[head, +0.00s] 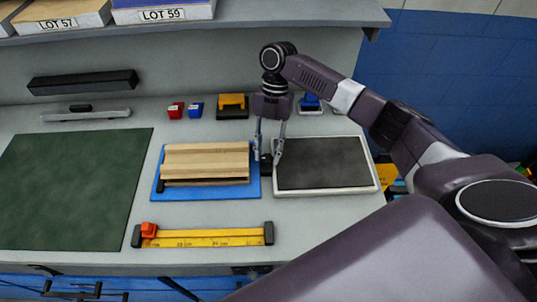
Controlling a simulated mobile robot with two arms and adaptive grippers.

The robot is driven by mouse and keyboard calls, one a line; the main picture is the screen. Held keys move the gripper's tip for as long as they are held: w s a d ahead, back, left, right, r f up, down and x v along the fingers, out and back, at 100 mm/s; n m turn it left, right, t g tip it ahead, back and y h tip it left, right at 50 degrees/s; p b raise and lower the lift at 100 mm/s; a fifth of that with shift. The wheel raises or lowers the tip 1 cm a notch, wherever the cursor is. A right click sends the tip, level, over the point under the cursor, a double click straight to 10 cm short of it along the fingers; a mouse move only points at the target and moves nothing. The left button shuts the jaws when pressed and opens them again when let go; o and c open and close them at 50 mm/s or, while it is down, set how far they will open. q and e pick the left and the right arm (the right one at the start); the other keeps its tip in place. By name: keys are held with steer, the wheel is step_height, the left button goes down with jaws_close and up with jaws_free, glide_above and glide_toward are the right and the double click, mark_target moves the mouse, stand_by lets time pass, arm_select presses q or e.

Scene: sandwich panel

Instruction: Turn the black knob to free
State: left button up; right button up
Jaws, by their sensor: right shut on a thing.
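My right gripper (269,155) reaches down from the right-hand arm to the bench. Its two fingers stand on either side of a small black knob (266,166) and are closed on it. The knob sits between the blue board (205,193), which carries wooden slats (205,160), and the dark panel with a pale frame (325,191). The fingers partly hide the knob, and I cannot read its turn position. My left gripper is not in view.
A green mat (75,185) covers the left of the bench. A yellow ruler with a red slider (205,239) lies at the front. Red and blue blocks (185,110) and a yellow-black item (232,106) stand behind. A shelf with LOT boxes (160,13) overhangs at the back.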

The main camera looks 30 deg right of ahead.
steer(key=n, duration=0.2)
steer(key=n+h+b, duration=0.1)
steer(key=shift+w+a+n+g, duration=0.2)
steer(key=shift+n+g, duration=0.1)
steer(key=shift+n, duration=0.1)
steer(key=n+h, duration=0.1)
steer(key=n, duration=0.1)
steer(key=shift+n, duration=0.4)
steer(key=n+h, duration=0.1)
steer(key=n, duration=0.2)
steer(key=shift+a+r+n+h, duration=0.1)
steer(key=shift+a+n+h, duration=0.1)
steer(key=shift+n+h, duration=0.15)
steer(key=shift+s+a+n+h+p, duration=0.1)
steer(key=shift+n+h+p, duration=0.6)
steer(key=shift+n, duration=1.25)
steer(key=o, duration=1.1)
steer(key=shift+o, duration=0.2)
